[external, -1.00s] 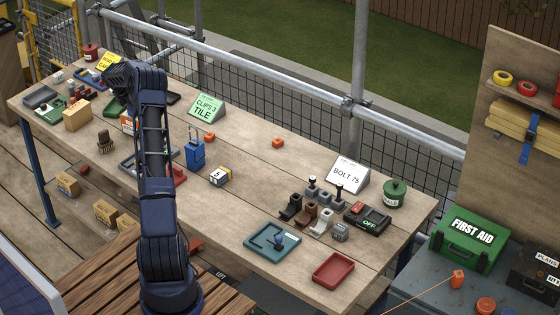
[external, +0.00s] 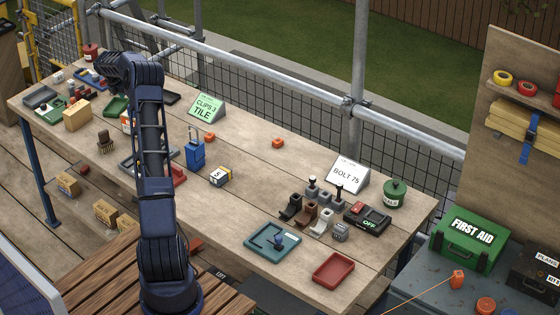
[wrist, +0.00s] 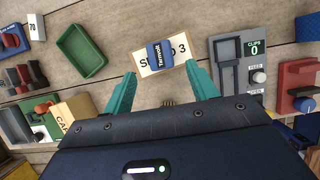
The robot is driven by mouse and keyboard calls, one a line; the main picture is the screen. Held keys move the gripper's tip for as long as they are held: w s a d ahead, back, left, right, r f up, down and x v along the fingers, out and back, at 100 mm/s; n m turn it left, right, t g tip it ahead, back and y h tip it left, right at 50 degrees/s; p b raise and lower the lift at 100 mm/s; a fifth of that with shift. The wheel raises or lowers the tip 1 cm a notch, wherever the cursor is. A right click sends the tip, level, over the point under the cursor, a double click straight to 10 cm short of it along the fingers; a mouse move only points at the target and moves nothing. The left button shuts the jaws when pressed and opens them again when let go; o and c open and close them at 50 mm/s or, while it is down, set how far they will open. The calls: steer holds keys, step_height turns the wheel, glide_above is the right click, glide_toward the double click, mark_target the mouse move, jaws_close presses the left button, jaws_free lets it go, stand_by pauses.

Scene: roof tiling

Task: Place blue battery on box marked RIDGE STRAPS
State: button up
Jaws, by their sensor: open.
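The blue battery (wrist: 160,54), with white lettering, lies across a pale label marked with an S and a 3 in the wrist view. My gripper (wrist: 162,69) is open, with one teal finger on each side below the battery, and nothing is held. In the external view my arm covers that part of the bench and I cannot pick out the battery. No box reads RIDGE STRAPS legibly. A cardboard box (external: 76,115) stands on the bench at left, its lettering partly seen in the wrist view (wrist: 72,118). Small cartons (external: 67,184) stand below the bench.
A green tray (wrist: 78,52) lies left of the battery, and a grey CLIPS counter (wrist: 227,80) stands to its right. A red device (wrist: 297,85) is farther right.

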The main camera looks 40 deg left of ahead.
steer(key=v, duration=0.4)
steer(key=shift+r, duration=0.3)
